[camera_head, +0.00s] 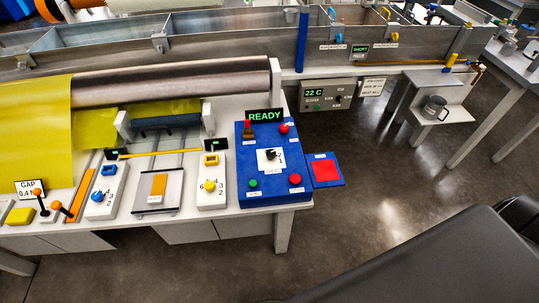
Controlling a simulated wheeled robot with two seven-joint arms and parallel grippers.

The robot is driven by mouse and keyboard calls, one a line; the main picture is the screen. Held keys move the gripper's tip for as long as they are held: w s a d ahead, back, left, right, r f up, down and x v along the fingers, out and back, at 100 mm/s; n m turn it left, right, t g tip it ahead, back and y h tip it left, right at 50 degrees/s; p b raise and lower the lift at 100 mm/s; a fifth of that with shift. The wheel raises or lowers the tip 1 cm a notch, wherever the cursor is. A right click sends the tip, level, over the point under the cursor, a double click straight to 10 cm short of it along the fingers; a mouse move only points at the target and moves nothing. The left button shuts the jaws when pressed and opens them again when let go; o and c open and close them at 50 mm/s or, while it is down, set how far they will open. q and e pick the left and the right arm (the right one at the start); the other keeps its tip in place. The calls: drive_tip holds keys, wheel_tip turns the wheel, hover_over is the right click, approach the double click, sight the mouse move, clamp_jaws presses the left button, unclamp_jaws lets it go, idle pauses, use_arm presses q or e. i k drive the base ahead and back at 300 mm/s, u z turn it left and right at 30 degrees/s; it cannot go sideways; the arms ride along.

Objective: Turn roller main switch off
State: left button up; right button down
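The blue roller control box (240,170) stands at the right end of the white bench. A black rotary knob (271,155) sits on a white plate in its middle, with small marks beside it; a "1" seems readable. A red lever-like part (249,127) is at its upper left. Which of these is the main switch I cannot tell, as the small labels are unreadable. A green-lit display (265,115) on top reads READY. Neither of my grippers is in view.
The box also has red buttons (295,179) and a green button (253,183). A red pad on a blue plate (326,170) juts out right. White dial panels (212,187) stand left. A steel roller (170,82) with yellow sheet lies behind.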

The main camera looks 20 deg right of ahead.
sight(284, 127)
drive_tip(key=z, duration=0.6)
drive_tip(key=i, duration=0.35)
drive_tip(key=z, duration=0.25)
